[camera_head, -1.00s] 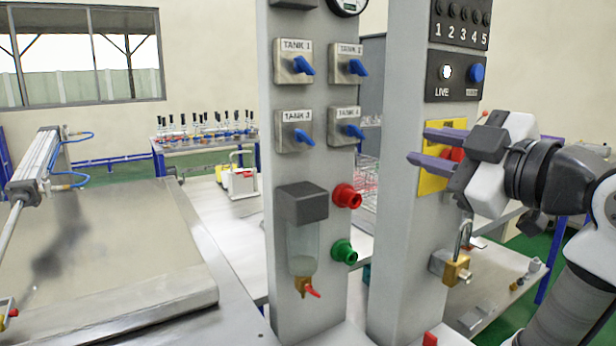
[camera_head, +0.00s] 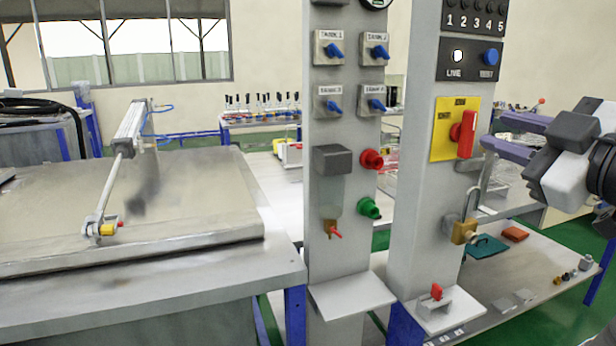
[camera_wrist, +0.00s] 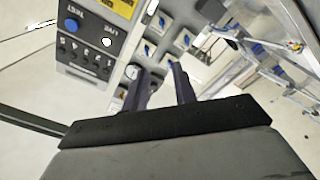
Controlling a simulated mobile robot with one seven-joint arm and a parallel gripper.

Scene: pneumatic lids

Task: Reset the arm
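My gripper (camera_head: 493,129) is at the right of the head view, beside the right-hand grey post (camera_head: 420,200). Its two purple fingers point left and stand apart, with nothing seen between them. They also show apart in the wrist view (camera_wrist: 158,76). The fingertips appear just right of the red rotary switch (camera_head: 466,134) on its yellow plate (camera_head: 442,140); I cannot tell whether they touch the post. The red switch handle stands roughly upright. The rest of my arm is mostly cut off by the picture's right edge.
A brass padlock (camera_head: 464,231) hangs on the post below the switch. The left post (camera_head: 335,255) carries blue-handled tank valves and red and green fittings. A pneumatic cylinder (camera_head: 130,130) stands over the lid (camera_head: 60,220) at left. A low shelf (camera_head: 510,285) holds small parts.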

